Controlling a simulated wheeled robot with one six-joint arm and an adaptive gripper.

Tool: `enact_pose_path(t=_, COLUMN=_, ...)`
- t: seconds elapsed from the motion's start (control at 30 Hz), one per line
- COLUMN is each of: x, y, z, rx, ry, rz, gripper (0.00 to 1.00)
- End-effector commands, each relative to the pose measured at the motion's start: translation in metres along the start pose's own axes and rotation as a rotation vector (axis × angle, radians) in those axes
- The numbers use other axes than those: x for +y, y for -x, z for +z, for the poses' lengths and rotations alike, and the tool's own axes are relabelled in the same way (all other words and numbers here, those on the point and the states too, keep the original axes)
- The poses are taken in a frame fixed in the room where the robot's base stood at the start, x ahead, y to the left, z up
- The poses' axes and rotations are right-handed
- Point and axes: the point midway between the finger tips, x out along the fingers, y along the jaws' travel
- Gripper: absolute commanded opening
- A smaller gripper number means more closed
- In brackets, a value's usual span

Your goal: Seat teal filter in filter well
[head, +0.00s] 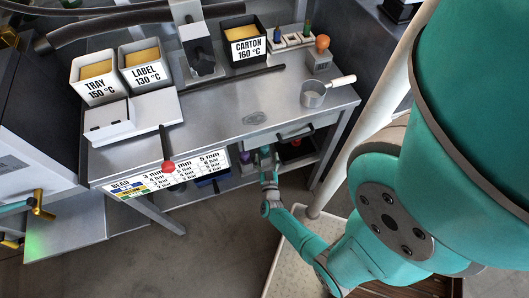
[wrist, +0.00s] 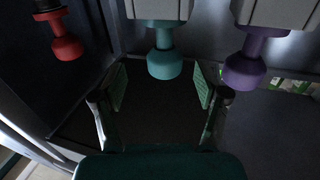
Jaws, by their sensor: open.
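The teal filter (wrist: 165,63) hangs in the wrist view with its rounded knob down, below a pale block (wrist: 160,9). Its upper end meets the block; how deep it sits there is hidden. My gripper (wrist: 160,88) is open, with one finger on each side below the knob. The fingers look apart from the filter, and nothing is held between them. In the head view my gripper (head: 267,166) reaches under the bench, near a teal part too small to make out. I cannot tell which opening is the filter well.
A purple knobbed part (wrist: 245,70) hangs close to the right and a red one (wrist: 67,47) to the left. The steel bench (head: 230,110) lies above my gripper, with a bench leg (head: 327,158) to its right.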

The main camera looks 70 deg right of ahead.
Motion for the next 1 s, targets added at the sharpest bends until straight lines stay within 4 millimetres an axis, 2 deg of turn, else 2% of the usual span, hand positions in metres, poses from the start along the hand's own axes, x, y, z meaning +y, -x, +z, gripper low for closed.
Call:
enact_pose_path(t=0.33, x=-0.005, y=-0.044, z=0.0, rx=0.001, ry=-0.001, rz=0.001, gripper=0.73)
enact_pose_path(t=0.67, x=-0.005, y=-0.05, z=0.0, rx=0.001, ry=-0.001, rz=0.0, gripper=0.73)
enact_pose_path(t=0.93, x=-0.006, y=-0.049, z=0.0, rx=0.001, ry=-0.001, rz=-0.001, gripper=0.06)
enact_pose_path(t=1.0, x=-0.006, y=-0.05, z=-0.001, rx=0.001, ry=-0.001, rz=-0.001, gripper=0.04)
